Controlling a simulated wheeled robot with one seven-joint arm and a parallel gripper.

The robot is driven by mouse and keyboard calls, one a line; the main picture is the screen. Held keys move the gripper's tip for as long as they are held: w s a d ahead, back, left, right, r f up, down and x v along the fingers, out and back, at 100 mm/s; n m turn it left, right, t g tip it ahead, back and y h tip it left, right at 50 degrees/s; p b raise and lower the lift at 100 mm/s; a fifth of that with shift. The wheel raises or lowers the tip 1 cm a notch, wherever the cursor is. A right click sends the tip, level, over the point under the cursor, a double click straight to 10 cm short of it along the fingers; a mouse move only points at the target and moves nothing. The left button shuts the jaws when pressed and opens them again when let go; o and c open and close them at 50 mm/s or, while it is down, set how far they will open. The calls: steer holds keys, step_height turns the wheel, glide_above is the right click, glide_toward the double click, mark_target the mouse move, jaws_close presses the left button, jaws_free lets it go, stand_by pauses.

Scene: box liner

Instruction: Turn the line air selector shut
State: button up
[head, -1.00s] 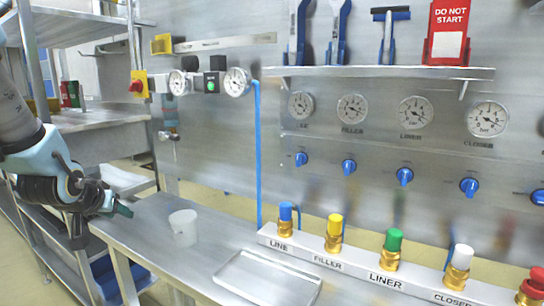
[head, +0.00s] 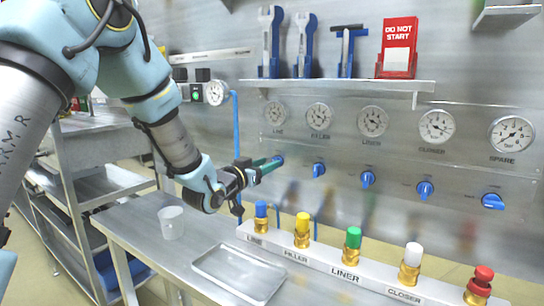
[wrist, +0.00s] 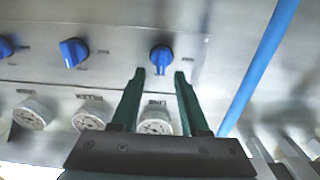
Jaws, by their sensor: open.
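The line air selector is a blue knob (head: 279,158) on the steel panel, below the gauge marked LINE (head: 275,113). In the wrist view, which is upside down, the knob (wrist: 162,55) sits just beyond and between my fingertips, with its grip bar roughly upright. My gripper (head: 266,166) has green fingers and reaches the panel from the left. In the wrist view the gripper (wrist: 160,73) is open and empty, a finger on each side of the knob's line. I cannot tell whether the tips touch the panel. My fingers partly cover the knob in the head view.
More blue selectors run to the right, the filler knob (head: 318,169) nearest. A blue hose (head: 236,125) runs down the panel to the left. Below stands a labelled manifold (head: 330,265) with coloured caps. A shelf (head: 350,84) with tools hangs above. A white cup (head: 171,220) stands on the bench.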

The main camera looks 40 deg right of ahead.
mark_target(273, 160)
steer(key=shift+p+x, duration=0.45)
steer(key=shift+x, duration=1.15)
jaws_close()
